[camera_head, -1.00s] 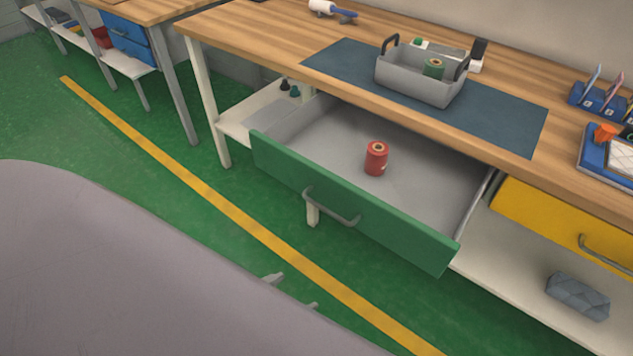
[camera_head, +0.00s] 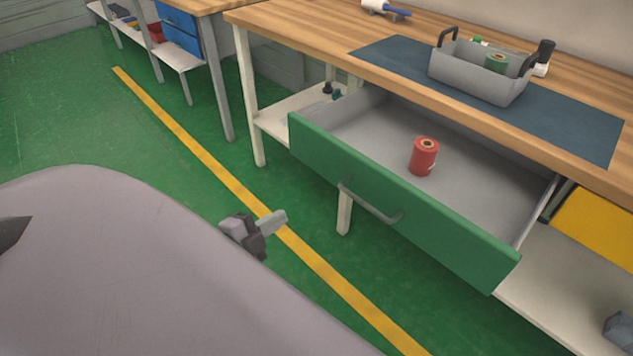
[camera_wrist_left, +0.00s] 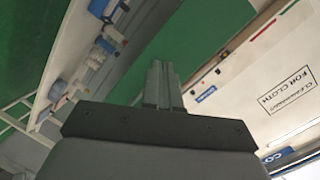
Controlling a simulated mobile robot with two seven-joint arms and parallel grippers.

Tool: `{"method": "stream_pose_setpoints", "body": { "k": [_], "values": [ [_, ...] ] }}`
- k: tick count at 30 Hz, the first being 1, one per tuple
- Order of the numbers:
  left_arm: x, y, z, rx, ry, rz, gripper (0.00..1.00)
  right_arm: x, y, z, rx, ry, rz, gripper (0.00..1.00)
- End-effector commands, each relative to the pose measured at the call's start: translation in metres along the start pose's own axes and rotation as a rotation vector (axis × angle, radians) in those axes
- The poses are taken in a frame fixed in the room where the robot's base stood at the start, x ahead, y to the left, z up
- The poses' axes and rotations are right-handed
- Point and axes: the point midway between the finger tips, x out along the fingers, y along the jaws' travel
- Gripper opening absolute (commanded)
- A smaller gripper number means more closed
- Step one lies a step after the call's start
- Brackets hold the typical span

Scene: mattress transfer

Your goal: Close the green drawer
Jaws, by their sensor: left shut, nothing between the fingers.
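The green drawer (camera_head: 395,200) hangs open under the wooden workbench, with a grey handle (camera_head: 369,203) on its front. A red spool (camera_head: 425,157) stands inside it. My left gripper (camera_head: 277,219) is shut and empty, out in front of the drawer to the lower left of the handle in the head view, apart from it. Its closed fingers show in the left wrist view (camera_wrist_left: 161,84), against green and pale surfaces; I cannot tell whether the green there is floor or drawer. My right gripper is not in view.
On the bench (camera_head: 300,25) stands a grey tote (camera_head: 478,75) with a green spool, on a blue mat (camera_head: 580,118). A yellow drawer (camera_head: 598,228) is at the right. Open green floor (camera_head: 60,130) with a yellow line lies at the left.

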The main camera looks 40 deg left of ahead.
Motion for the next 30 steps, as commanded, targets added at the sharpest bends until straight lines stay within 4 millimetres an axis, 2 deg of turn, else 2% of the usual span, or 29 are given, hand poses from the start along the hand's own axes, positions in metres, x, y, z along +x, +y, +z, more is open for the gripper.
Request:
{"method": "stream_pose_setpoints", "body": {
  "k": [1, 3, 9, 17, 30],
  "values": [
    [0.007, -0.001, 0.015, 0.114, 0.032, -0.037, 0.00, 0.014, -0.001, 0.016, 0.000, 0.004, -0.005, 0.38],
    [0.011, -0.014, 0.021, 0.252, 0.069, -0.080, 0.00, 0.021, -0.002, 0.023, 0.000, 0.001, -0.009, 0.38],
    [0.015, -0.037, 0.026, 0.488, 0.132, -0.154, 0.00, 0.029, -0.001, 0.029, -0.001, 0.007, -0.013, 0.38],
    [0.027, -0.045, 0.023, 0.525, 0.143, -0.168, 0.00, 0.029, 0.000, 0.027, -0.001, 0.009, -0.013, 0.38],
    [0.086, -0.052, 0.013, 0.521, 0.141, -0.168, 0.00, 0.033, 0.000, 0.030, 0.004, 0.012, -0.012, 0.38]
  ]
}}
